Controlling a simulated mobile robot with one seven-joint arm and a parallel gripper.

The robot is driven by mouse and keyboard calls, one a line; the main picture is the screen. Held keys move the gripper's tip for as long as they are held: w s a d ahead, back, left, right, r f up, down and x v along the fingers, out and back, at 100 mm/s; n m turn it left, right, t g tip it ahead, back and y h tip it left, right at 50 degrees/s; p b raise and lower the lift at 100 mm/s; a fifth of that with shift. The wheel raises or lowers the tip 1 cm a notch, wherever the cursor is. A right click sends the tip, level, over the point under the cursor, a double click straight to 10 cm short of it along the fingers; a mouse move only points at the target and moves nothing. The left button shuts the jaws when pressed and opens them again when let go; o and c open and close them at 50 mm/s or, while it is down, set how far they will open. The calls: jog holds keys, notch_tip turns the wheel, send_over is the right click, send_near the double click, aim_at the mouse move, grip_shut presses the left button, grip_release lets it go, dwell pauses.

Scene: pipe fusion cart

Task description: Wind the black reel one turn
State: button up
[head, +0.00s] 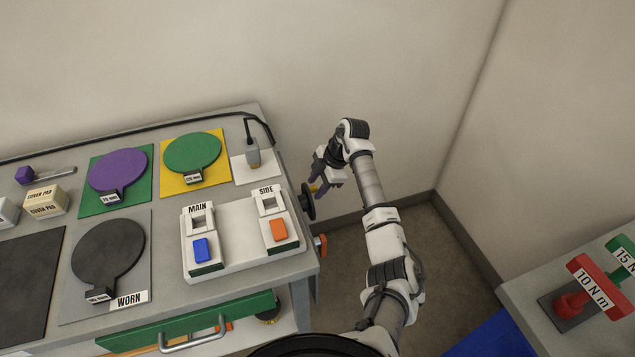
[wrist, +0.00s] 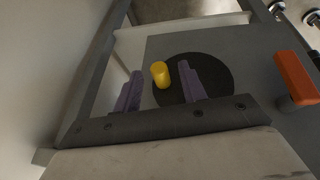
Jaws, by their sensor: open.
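The black reel (head: 307,202) is mounted on the right side of the cart, seen nearly edge-on in the head view. In the wrist view the reel (wrist: 218,82) is a dark disc on the grey side panel, with a yellow knob (wrist: 160,74) standing out near its rim. My gripper (head: 318,189) is at the reel, beside the cart's right edge. In the wrist view my gripper (wrist: 162,90) is open, with one purple finger on each side of the yellow knob. The picture shows gaps beside the knob; whether either finger touches it cannot be told.
An orange block (head: 320,245) sticks out from the cart's side below the reel; this orange part (wrist: 296,77) is at right in the wrist view. The white switch panel (head: 230,264) is on the cart top. Open floor lies right of the cart.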

aim_at(308, 202)
jog(key=shift+c, duration=0.2)
grip_shut()
jog(key=shift+s, duration=0.1)
jog(key=shift+s+d+r+t+y+p, duration=0.1)
jog(key=shift+r+t+y+p, duration=0.1)
jog(key=shift+t, duration=0.35)
jog(key=shift+s+r+t+y+p, duration=0.1)
jog(key=shift+t+y, duration=0.1)
jog(key=shift+t, duration=0.35)
jog(key=shift+s+d+r+n+t+y, duration=0.1)
jog(key=shift+s+n+t+y, duration=0.25)
jog(key=shift+t, duration=0.45)
jog(key=s+n+t+y+b, duration=0.1)
jog(key=t+y+b, duration=0.1)
jog(key=t+b, duration=0.2)
jog(key=s+d+n+t+y+b, duration=0.1)
jog(key=s+n+t+y+b, duration=0.1)
jog(key=b, duration=0.8)
jog(key=s+n+t+y+b, duration=0.1)
jog(key=n+t+y+b, duration=0.1)
jog(key=t+y+b, duration=0.2)
jog(key=shift+s+d+f+n+t+y+b, duration=0.2)
jog(key=shift+t+b, duration=0.4)
jog(key=shift+b, duration=0.2)
jog(key=shift+s+d+f+n+t+y+b, duration=0.1)
jog(key=shift+s+t+b, duration=0.1)
jog(key=shift+t+b, duration=0.5)
